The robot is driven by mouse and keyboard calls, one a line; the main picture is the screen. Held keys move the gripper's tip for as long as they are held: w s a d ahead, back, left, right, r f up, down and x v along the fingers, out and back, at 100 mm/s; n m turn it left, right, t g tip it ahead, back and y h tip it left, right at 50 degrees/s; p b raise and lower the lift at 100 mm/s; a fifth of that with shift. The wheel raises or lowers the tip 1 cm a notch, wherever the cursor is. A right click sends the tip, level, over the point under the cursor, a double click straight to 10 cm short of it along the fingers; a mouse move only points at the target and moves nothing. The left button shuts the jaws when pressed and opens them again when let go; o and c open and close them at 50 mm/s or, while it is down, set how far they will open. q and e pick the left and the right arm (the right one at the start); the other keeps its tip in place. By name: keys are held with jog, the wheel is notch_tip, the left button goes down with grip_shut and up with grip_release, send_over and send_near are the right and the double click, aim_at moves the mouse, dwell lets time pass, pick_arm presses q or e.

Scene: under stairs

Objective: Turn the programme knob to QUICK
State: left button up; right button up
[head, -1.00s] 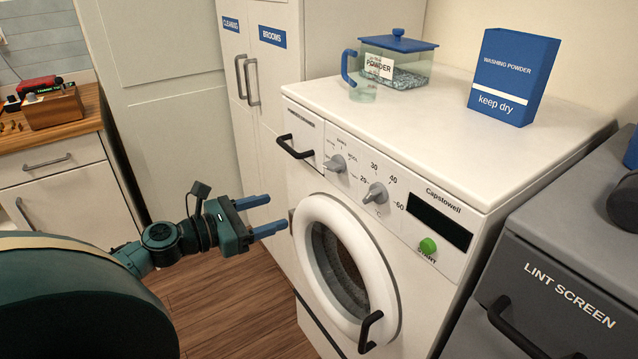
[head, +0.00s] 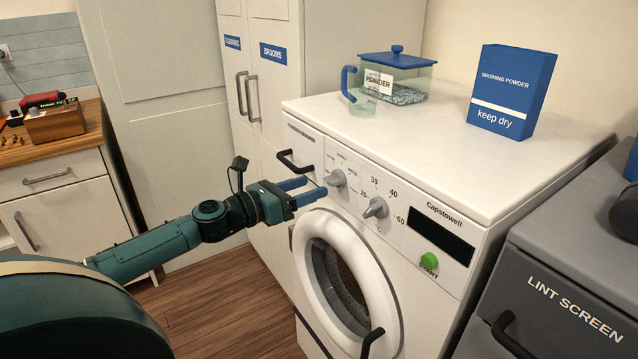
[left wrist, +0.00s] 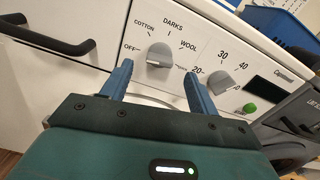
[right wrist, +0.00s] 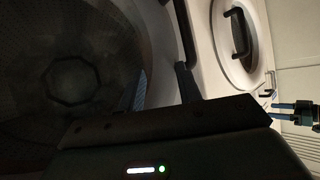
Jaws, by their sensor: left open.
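The grey programme knob (head: 335,179) is on the white washing machine's front panel, right of the black drawer handle. In the left wrist view the knob (left wrist: 159,55) sits among the labels OFF, COTTON, DARKS and WOOL; a label at its lower right is partly hidden by a finger. Its grip bar lies roughly level, its left end towards OFF. My left gripper (head: 308,187) is open, its fingertips just short of the knob and slightly below it, one to each side in the wrist view. My right gripper (right wrist: 162,85) shows two parted fingers before a dark round drum-like surface, holding nothing visible.
A second, temperature knob (head: 375,208) sits to the right, then a dark display and green start button (head: 429,262). The black drawer handle (head: 294,162) is close to my left fingers. A powder jar (head: 405,80) and washing powder box (head: 511,90) stand on top.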

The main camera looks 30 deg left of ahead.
aim_at(327, 181)
pick_arm(q)
jog(key=shift+x, duration=1.85)
jog(key=c, duration=1)
jog(key=shift+p, duration=0.3)
